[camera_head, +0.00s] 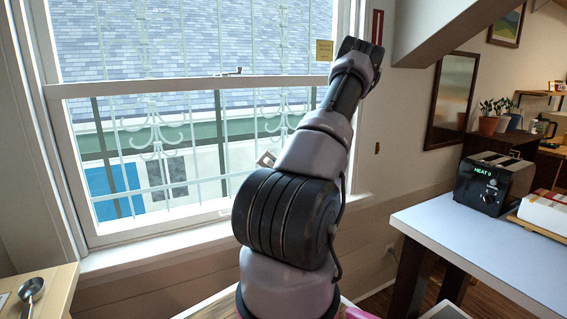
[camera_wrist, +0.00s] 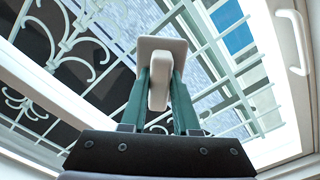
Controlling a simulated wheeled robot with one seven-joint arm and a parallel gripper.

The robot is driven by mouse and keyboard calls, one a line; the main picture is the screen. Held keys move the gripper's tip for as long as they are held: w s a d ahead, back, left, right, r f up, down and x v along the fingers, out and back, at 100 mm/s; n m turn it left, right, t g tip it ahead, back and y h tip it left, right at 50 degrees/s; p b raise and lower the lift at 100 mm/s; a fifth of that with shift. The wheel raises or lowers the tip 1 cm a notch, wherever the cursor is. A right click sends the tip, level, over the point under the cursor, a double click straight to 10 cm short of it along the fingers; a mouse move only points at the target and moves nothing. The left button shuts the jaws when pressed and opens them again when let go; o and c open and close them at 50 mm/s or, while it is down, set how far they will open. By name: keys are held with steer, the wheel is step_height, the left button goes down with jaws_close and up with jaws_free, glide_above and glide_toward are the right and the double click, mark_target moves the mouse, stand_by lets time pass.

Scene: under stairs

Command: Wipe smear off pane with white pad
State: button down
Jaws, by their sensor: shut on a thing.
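The white pad (camera_wrist: 174,44) has a flat plate and a thick grip. It shows in the middle of the wrist view. My gripper (camera_wrist: 159,85) is shut on its grip, with a green finger on either side. The window pane (camera_wrist: 112,30) lies beyond the pad; I cannot tell whether the pad touches it. In the head view, my arm hides the gripper, and a small pale corner that looks like the pad shows left of the arm. The lower pane (camera_head: 180,150) is in front of my arm. I cannot make out a smear in either view.
Pale scrolled bars stand behind the glass. The sash has a latch (camera_head: 230,71) on its middle rail and a white handle (camera_wrist: 293,42). A white table (camera_head: 480,235) with a black toaster (camera_head: 494,183) stands at right. A wooden surface with a metal scoop (camera_head: 31,290) is at left.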

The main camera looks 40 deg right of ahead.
steer(key=shift+x, duration=2.75)
steer(key=shift+x, duration=1)
steer(key=shift+d, duration=0.15)
steer(key=shift+s+d, duration=0.3)
steer(key=shift+d, duration=0.85)
steer(key=shift+s+d, duration=0.25)
steer(key=shift+d, duration=0.9)
steer(key=shift+s+d, duration=0.3)
steer(key=shift+d, duration=0.8)
steer(key=a, duration=0.2)
steer(key=w+a, duration=0.1)
steer(key=a, duration=0.4)
steer(key=shift+w+a+r, duration=0.1)
steer(key=shift+w, duration=0.3)
steer(key=shift+s, duration=0.1)
steer(key=shift+v, duration=2.95)
